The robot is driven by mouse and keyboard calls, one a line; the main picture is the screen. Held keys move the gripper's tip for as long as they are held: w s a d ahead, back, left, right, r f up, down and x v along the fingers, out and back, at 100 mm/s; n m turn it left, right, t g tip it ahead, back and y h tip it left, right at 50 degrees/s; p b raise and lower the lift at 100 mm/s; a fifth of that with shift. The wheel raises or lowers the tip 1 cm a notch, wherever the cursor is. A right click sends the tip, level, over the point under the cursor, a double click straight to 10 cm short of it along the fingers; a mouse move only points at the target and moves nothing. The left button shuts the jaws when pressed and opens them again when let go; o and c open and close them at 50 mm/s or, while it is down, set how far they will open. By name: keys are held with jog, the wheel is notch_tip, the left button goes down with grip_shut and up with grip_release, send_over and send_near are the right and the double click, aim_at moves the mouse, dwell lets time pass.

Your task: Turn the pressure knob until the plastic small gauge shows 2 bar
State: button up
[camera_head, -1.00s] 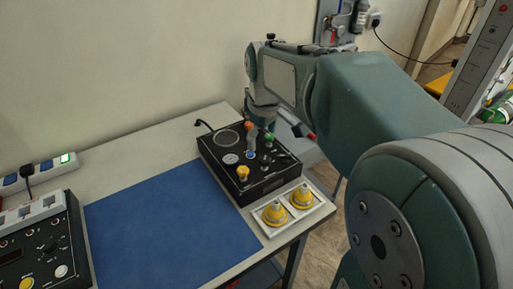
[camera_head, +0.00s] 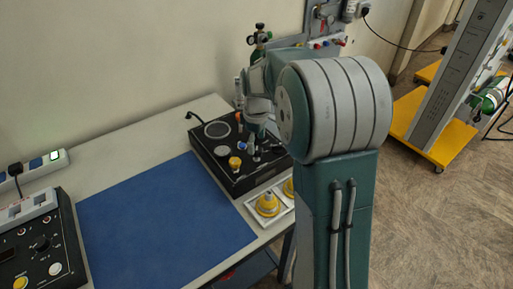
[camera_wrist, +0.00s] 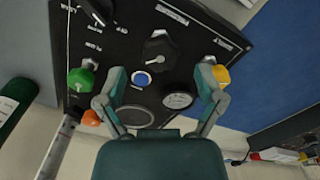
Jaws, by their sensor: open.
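The black trainer box (camera_head: 262,184) stands at the right end of the table. In the wrist view its panel (camera_wrist: 105,40) carries a large black knob (camera_wrist: 158,52), a small round gauge (camera_wrist: 178,100), a blue button (camera_wrist: 141,79), a green knob (camera_wrist: 82,79) and a yellow knob (camera_wrist: 221,75). I cannot tell which knob sets pressure; the gauge's needle is too small to read. My gripper (camera_wrist: 160,76) is open above the panel, fingers spread either side of the button and gauge, the black knob just beyond the fingertips. It holds nothing.
An orange knob (camera_wrist: 91,118) lies beside my left finger. A white tray with yellow-based fittings (camera_head: 268,204) sits in front of the box. A blue mat (camera_head: 160,225) lies left, with a second control box (camera_head: 40,250) beyond. A yellow-based grey stand (camera_head: 440,145) is on the floor.

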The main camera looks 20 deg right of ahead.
aim_at(257, 152)
jog(key=shift+f, duration=1.3)
jog(key=c, duration=1.1)
